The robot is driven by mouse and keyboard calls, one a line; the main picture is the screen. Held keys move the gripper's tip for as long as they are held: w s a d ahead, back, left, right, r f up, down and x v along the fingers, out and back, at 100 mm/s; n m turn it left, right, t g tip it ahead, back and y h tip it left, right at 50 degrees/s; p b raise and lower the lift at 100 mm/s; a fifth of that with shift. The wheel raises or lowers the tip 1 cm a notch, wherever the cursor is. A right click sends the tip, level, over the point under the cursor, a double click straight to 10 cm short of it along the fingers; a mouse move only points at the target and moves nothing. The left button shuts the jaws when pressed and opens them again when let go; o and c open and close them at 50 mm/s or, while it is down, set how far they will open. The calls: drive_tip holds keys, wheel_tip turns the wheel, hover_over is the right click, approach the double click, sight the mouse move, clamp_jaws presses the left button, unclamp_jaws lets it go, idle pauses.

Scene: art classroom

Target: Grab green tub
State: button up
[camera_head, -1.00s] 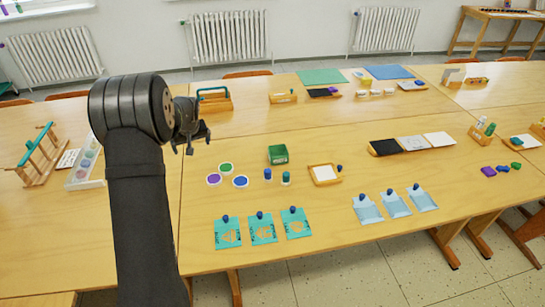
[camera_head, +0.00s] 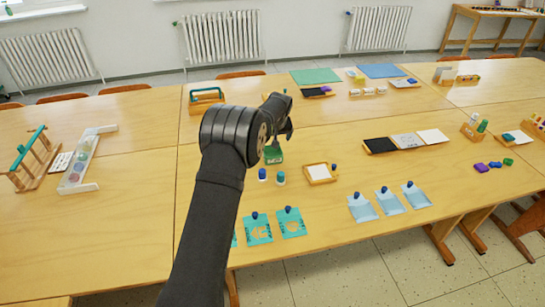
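A green, box-shaped tub (camera_head: 273,158) stands on the wooden table near the middle of the view. My gripper (camera_head: 279,141) is just above and behind its upper edge in the picture, and overlaps it. I cannot tell whether they touch. The fingers are small and dark, so their opening is unclear. Just in front of the tub stand a small blue pot (camera_head: 262,175) and a small teal-green pot (camera_head: 281,179). My arm hides the round lidded tubs to the left.
A wooden tray with white paper (camera_head: 319,173) lies to the right. Teal cards (camera_head: 292,223) and pale blue cards (camera_head: 388,201) lie toward the front edge. A wooden caddy with a teal handle (camera_head: 206,98) stands behind.

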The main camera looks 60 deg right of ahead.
approach(272, 155)
drive_tip(key=shift+w+a+f, duration=0.15)
drive_tip(key=shift+w+f, duration=0.05)
drive_tip(key=shift+w, duration=0.15)
drive_tip(key=shift+s+x, duration=0.15)
drive_tip(key=shift+x, duration=1.2)
drive_tip(key=shift+s+x, duration=0.1)
drive_tip(key=shift+x, duration=1.2)
drive_tip(key=c, duration=1.1)
